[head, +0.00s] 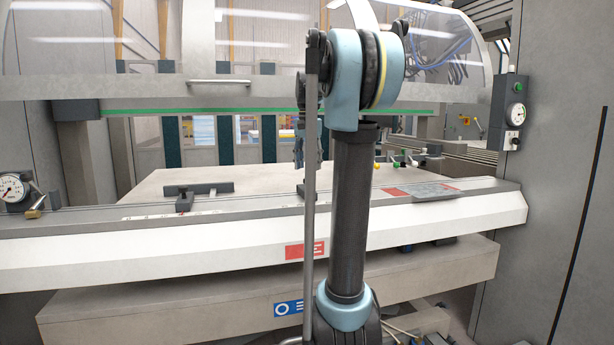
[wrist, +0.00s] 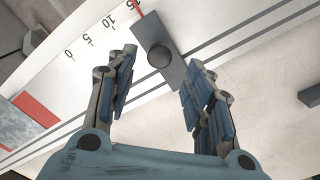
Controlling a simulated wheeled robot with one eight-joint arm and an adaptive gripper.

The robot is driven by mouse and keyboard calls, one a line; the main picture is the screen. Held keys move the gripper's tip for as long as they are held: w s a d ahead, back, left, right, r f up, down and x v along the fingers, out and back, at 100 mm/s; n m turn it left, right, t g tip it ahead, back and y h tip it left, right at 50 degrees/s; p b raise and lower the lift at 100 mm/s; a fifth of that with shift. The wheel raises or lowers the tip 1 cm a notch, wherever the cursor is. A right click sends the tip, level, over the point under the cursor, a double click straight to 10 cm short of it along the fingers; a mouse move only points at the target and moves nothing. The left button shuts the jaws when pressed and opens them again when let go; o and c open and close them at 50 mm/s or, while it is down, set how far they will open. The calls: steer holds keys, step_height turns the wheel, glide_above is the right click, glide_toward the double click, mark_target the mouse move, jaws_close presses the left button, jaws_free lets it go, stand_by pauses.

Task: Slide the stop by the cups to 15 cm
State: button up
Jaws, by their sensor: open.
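In the wrist view a grey stop block (wrist: 160,50) with a dark round knob (wrist: 157,57) sits on the rail beside a printed scale (wrist: 90,40) marked 0, 5, 10 and 15. Its thin red pointer (wrist: 139,6) is close to the 15 mark at the top edge, where exact alignment is hard to tell. My gripper (wrist: 163,60) is open, with one finger on each side of the knob and gaps between. Which parts are the cups is unclear.
A second stop (head: 184,202) stands on the rail further left in the head view. A grey plate (head: 435,191) lies right of a red patch (head: 397,191). Small coloured knobs (head: 395,166) stand behind. A clear guard (head: 250,40) hangs above the pale table (head: 240,178).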

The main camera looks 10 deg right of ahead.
step_height(320, 180, up, 7)
stand_by(0.3)
steer(key=s+a+f+n+t, duration=0.1)
steer(key=s+f+n, duration=0.3)
steer(key=s+f, duration=1.2)
steer(key=s+a+f+n+t, duration=0.1)
steer(key=s+f+n, duration=0.3)
steer(key=s+f, duration=1.2)
step_height(320, 180, down, 7)
steer(key=shift+a+r, duration=0.1)
steer(key=shift+a, duration=0.65)
steer(key=shift+w+f, duration=0.2)
steer(key=shift+w, duration=0.3)
steer(key=shift+d, duration=0.15)
